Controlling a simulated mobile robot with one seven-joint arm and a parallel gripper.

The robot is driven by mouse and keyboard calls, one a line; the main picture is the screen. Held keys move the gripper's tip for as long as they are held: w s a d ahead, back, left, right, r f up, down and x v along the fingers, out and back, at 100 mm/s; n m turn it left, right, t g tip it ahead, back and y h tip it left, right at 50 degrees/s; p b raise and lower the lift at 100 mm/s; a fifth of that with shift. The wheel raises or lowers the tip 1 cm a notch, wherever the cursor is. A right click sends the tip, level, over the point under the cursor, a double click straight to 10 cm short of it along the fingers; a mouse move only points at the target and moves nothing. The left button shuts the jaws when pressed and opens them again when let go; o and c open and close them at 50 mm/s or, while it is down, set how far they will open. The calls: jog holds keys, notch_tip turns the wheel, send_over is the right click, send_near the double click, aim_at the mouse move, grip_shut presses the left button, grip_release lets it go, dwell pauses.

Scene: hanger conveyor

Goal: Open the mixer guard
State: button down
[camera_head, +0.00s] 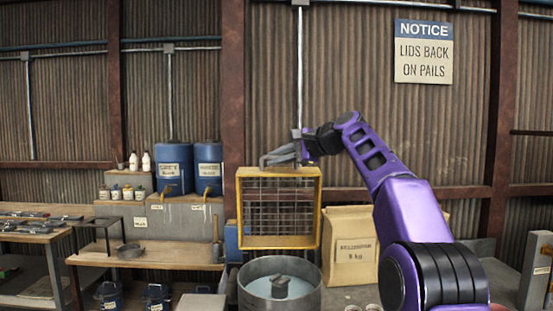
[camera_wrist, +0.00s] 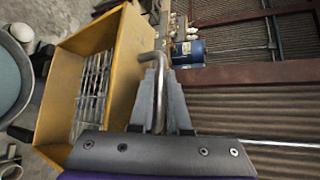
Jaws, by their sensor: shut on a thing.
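The mixer guard (camera_head: 321,210) is a yellow box-like frame with a wire grid. In the head view it stands upright, grid facing me, above and behind the round metal mixer bowl (camera_head: 243,290). My gripper (camera_head: 280,157) is at the guard's top edge. In the wrist view my gripper (camera_wrist: 160,68) is shut on a bent grey bar handle (camera_wrist: 157,45) beside the yellow frame (camera_wrist: 110,85). The fingers hide part of the handle. The bowl shows at the left edge of the wrist view (camera_wrist: 25,75). A grey piece stands in the middle of the bowl.
A paper sack (camera_head: 350,250) stands right of the guard. Blue drums (camera_head: 173,168) sit on a shelf to the left, above a wooden bench (camera_head: 170,256). A corrugated wall (camera_head: 340,90) with rusty posts is behind. The space above the bowl is open.

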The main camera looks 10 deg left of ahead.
jog(key=c, duration=0.9)
grip_release()
jog(key=shift+s+d+r, duration=0.1)
jog(key=shift+s+d, duration=0.1)
jog(key=shift+d, duration=0.2)
jog(key=b+v, duration=0.2)
jog(key=v, duration=1.4)
jog(key=shift+s+d+r+b, duration=0.15)
jog(key=shift+s+b, duration=0.1)
jog(key=shift+b, duration=0.05)
